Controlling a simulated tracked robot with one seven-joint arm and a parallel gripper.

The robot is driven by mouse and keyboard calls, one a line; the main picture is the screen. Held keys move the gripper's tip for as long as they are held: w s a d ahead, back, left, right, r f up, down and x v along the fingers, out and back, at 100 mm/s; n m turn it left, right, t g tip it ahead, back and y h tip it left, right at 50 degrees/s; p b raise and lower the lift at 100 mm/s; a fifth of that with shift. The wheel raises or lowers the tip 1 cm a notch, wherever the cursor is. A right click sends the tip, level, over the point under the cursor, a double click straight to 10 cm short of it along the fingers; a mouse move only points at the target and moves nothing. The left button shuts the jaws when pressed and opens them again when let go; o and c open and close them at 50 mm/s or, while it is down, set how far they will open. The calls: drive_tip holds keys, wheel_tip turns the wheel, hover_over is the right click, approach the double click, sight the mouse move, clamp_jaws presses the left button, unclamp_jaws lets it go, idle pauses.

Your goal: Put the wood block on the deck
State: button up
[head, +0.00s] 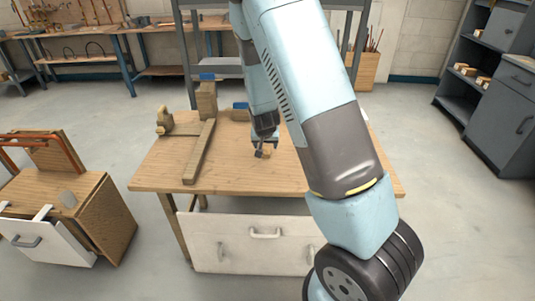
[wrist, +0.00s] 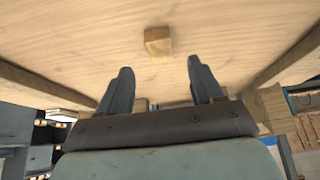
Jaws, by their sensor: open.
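The wood block (wrist: 158,41) is a small tan block lying on the wooden tabletop (wrist: 80,25). In the wrist view it sits beyond my fingertips, roughly centred between them and apart from both. My gripper (wrist: 159,68) is open, with nothing between its two dark fingers. In the head view my gripper (head: 263,151) is low over the middle of the table, and the wood block (head: 267,154) shows small and partly hidden beside its fingers. My arm covers the right part of the table. I cannot tell for sure which surface is the deck.
A long wooden bar (head: 199,152) lies on the table's left part, with an upright wooden post (head: 206,101) behind it. A grey metal rack (head: 186,62) stands behind the table. A wooden cabinet (head: 108,215) is at left. The tabletop's front left (head: 160,178) is clear.

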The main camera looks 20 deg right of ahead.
sight(266, 150)
drive_tip(key=shift+x, duration=2.7)
drive_tip(key=shift+s+f, duration=0.1)
drive_tip(key=shift+s, duration=0.05)
drive_tip(key=shift+c, duration=0.3)
drive_tip(key=c, duration=1.1)
drive_tip(key=shift+c, duration=0.2)
drive_tip(key=shift+r, duration=0.5)
wheel_tip(266, 150, up, 3)
drive_tip(key=shift+f, duration=0.2)
drive_tip(key=s+d+r, duration=0.6)
drive_tip(key=s+r, duration=0.3)
drive_tip(key=s, duration=0.3)
drive_tip(key=shift+s+d+r, duration=0.2)
drive_tip(key=shift+s+d, duration=0.05)
drive_tip(key=shift+d, duration=0.1)
